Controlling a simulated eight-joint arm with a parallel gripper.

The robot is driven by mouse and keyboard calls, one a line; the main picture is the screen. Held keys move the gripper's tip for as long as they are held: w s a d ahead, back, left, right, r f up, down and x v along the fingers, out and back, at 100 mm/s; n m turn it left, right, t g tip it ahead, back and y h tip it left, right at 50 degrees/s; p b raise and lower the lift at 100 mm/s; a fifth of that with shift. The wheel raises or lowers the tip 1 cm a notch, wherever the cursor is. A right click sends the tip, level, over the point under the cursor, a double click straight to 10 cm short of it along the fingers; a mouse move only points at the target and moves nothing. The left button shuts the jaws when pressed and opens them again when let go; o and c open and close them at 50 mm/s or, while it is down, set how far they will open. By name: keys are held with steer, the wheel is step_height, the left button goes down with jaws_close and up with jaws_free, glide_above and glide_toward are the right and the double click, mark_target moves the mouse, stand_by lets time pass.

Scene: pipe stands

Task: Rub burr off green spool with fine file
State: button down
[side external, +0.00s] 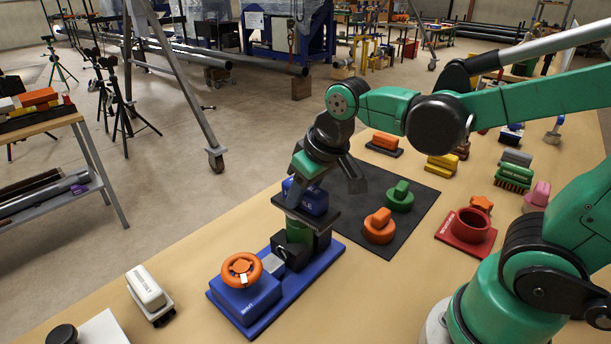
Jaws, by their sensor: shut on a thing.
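My gripper (303,181) is shut on a blue-handled block (312,201), lettered on its side, with a flat dark plate beneath. I take it for the fine file. Its plate sits over a green piece (299,232), likely the green spool, held by a black clamp on a blue base (328,256). The plate looks to be at the green piece's top; I cannot tell if they touch. The piece's upper end and any burr are hidden. The fixture has an orange handwheel (234,268) with a white mark. Another green spool-like piece (400,196) stands on the dark mat (385,242).
An orange piece (379,226) stands on the mat near the fixture. A white block tool (149,291) lies left of it. A red cup on a red base (468,225), a green brush (514,176) and yellow blocks (441,165) stand right.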

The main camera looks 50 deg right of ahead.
steer(key=shift+w+f, duration=0.15)
steer(key=shift+w, duration=0.9)
steer(key=shift+s, duration=1.15)
steer(key=shift+w, duration=1.15)
steer(key=shift+s, duration=1.05)
steer(key=shift+w, duration=1)
steer(key=shift+s, duration=1.1)
steer(key=shift+w, duration=0.95)
steer(key=shift+s, duration=0.85)
steer(key=shift+w, duration=1.1)
